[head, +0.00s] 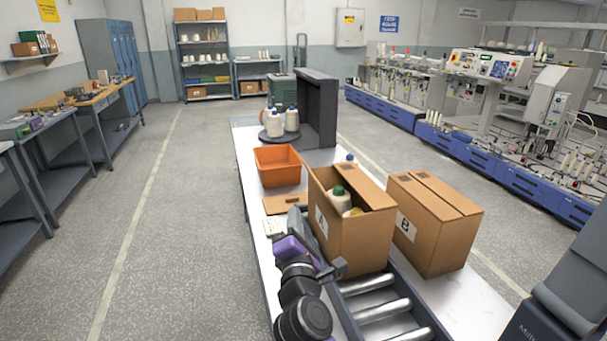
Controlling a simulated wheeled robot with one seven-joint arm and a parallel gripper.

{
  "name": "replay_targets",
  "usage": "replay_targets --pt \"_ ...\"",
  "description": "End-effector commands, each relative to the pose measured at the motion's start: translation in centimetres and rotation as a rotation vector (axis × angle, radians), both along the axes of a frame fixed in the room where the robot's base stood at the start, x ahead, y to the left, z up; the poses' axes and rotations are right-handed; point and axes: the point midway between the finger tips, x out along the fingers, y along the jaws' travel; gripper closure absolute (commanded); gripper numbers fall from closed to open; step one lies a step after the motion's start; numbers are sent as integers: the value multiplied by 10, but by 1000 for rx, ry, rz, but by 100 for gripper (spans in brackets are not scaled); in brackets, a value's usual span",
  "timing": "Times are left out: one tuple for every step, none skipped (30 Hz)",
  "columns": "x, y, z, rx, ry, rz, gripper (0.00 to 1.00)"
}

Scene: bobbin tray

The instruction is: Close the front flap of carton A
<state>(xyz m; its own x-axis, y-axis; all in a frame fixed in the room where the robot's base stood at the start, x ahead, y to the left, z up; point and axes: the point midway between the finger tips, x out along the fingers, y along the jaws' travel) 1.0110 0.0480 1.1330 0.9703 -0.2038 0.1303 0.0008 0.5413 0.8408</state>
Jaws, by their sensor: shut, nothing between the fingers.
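Carton A (364,241) is a brown box with a white "A" label on its left face. It stands on the roller conveyor. Its top is partly open, and yarn cones (341,198), one with a green tip, show inside. A flap panel (364,187) covers the right part of the top. I cannot clearly tell its front flap from the front wall. My gripper (338,267) is shut and empty, low by the near left corner of carton A. I cannot tell whether it touches the carton. My arm comes up from the bottom.
Carton B (437,237), closed on top, stands close to the right of carton A. An orange bin (278,166) and white bobbins (283,122) are farther back on the bench. Bare rollers (382,309) lie in front of carton A. The floor to the left is clear.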

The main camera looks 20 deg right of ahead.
Motion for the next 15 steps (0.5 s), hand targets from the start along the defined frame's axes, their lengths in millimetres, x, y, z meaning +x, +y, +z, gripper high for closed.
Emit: replay_targets --pt "1 0 0 0 0 0 100" --pt "2 0 1 0 0 0 100" --pt "5 -1 1 0 0 -1 100" --pt "7 -2 2 1 0 -1 100" --pt "11 -3 3 1 -1 -2 100" --pt "15 -4 3 0 0 -2 100" --pt "20 -4 4 0 -1 -2 100" --pt "25 -6 6 0 -1 -2 100" --pt "32 -7 6 -1 0 -2 100" --pt "38 -9 7 0 -1 -3 100" --pt "43 -10 7 0 -1 -3 100" --pt "51 -12 9 -1 -1 -3 100" --pt "57 -13 8 -1 0 -2 100" --pt "62 -14 9 0 0 -2 100" --pt "70 -15 10 -1 -1 -2 100"
